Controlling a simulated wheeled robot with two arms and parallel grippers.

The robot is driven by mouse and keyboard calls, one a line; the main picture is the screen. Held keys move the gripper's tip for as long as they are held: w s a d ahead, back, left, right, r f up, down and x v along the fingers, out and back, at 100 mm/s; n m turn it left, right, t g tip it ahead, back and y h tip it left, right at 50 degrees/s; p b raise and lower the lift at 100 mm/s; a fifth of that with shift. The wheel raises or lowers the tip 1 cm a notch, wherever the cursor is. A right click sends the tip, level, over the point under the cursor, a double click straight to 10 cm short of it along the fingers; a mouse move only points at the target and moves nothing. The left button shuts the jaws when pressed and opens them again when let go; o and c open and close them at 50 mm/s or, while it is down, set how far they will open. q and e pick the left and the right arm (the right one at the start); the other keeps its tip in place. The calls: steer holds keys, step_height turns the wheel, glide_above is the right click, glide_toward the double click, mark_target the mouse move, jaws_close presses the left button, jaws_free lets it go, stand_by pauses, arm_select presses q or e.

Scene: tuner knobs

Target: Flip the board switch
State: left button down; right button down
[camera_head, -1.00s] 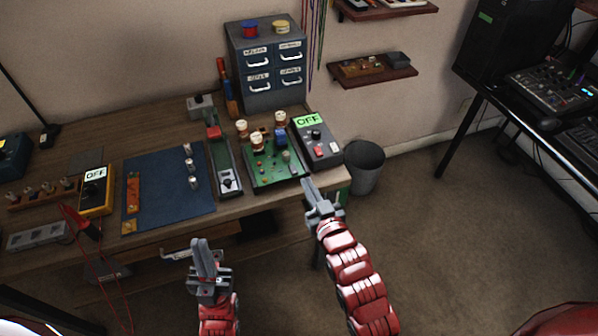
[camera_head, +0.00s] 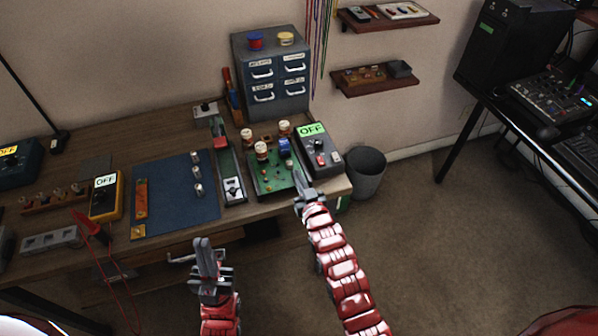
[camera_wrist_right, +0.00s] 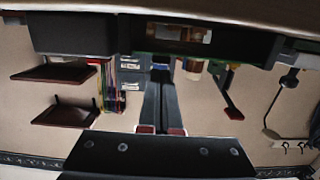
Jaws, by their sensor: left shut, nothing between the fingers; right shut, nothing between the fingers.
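A green circuit board (camera_head: 270,182) with capacitors and a blue part lies at the right end of the workbench. Its small switch is too small to make out. A dark grey box (camera_head: 318,152) with a green "OFF" display and a red button stands right beside it. My right gripper (camera_head: 300,182) is shut and empty, at the board's front right corner by the grey box; contact cannot be told. Its closed fingers (camera_wrist_right: 160,95) show in the right wrist view, below a dark box-like edge. My left gripper (camera_head: 205,252) is shut and empty, in front of the bench.
A long green strip board (camera_head: 228,170), a blue mat (camera_head: 172,205) and a yellow "OFF" meter (camera_head: 106,197) lie to the left on the workbench (camera_head: 90,150). A drawer cabinet (camera_head: 270,75) stands behind. A bin (camera_head: 366,172) is beside the bench's right end.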

steer(key=shift+f, duration=0.1)
stand_by(0.3)
steer(key=shift+w+f+g, duration=0.2)
steer(key=shift+f+g, duration=0.1)
steer(key=shift+g, duration=0.4)
steer(key=shift+r, duration=0.15)
steer(key=shift+w+a+r, duration=0.1)
steer(key=shift+w+r, duration=0.05)
steer(key=shift+r, duration=0.2)
steer(key=r, duration=0.3)
steer(key=shift+w, duration=0.3)
steer(key=r+b+v, duration=0.1)
steer(key=b+v, duration=0.1)
steer(key=v, duration=0.8)
steer(key=shift+a+r+b, duration=0.25)
steer(key=shift+r+b, duration=0.05)
steer(key=shift+b, duration=0.05)
